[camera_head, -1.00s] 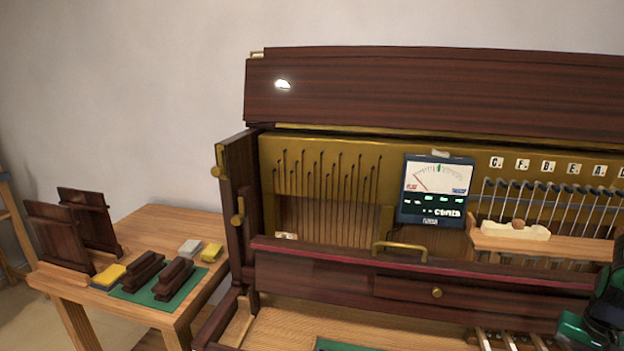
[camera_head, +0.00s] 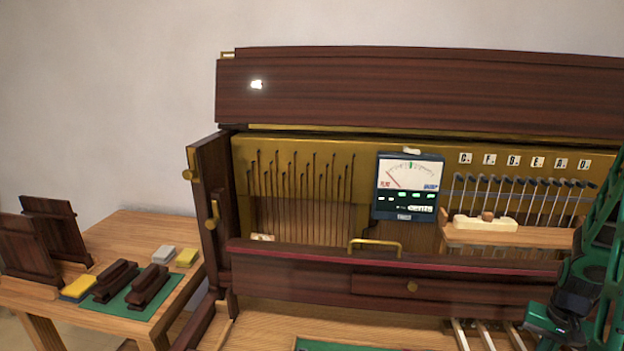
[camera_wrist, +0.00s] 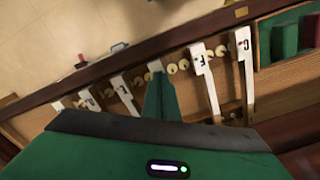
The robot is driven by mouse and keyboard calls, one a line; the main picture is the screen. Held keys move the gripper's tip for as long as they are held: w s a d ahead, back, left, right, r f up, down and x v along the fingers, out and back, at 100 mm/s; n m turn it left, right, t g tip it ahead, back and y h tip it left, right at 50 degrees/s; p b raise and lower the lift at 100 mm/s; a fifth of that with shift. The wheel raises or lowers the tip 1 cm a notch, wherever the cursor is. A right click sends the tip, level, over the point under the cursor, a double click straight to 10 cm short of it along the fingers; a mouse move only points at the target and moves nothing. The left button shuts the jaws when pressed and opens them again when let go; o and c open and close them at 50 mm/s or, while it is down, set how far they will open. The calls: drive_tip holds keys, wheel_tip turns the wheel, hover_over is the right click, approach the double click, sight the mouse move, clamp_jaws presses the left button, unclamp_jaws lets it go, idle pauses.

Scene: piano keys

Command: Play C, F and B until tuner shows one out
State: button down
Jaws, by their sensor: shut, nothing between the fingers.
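The tuner (camera_head: 408,188) is a dark box with a dial and lit green text on the front panel. Its needle leans to the left; the small text is too blurred to read. Letter tags above the pins start with C (camera_head: 465,158) and F (camera_head: 489,159); the third is blurred. In the wrist view, the white key C (camera_wrist: 245,65) and key F (camera_wrist: 204,78) lie right of my gripper (camera_wrist: 158,82). My gripper is shut and empty, its fingers over a third key (camera_wrist: 155,66) whose letter they hide. Contact is unclear. It also shows in the head view (camera_head: 540,322).
A wooden block (camera_head: 486,222) sits on the ledge below the pins. A brass handle (camera_head: 375,245) sticks up from the front rail. The side table (camera_head: 130,228) at left holds dark blocks, sponges and a green mat. More keys lie left of my gripper in the wrist view.

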drive_tip(key=shift+f, duration=0.3)
wheel_tip(320, 180, up, 10)
idle(0.5)
idle(3.2)
drive_tip(key=s+a+r+n, duration=0.1)
drive_tip(key=s+a+r, duration=0.4)
drive_tip(key=s+a, duration=0.2)
drive_tip(key=s+a+r+n, duration=0.1)
drive_tip(key=s+a+r, duration=0.5)
drive_tip(key=a, duration=0.3)
drive_tip(key=shift+s+a, duration=0.2)
drive_tip(key=shift+s, duration=0.15)
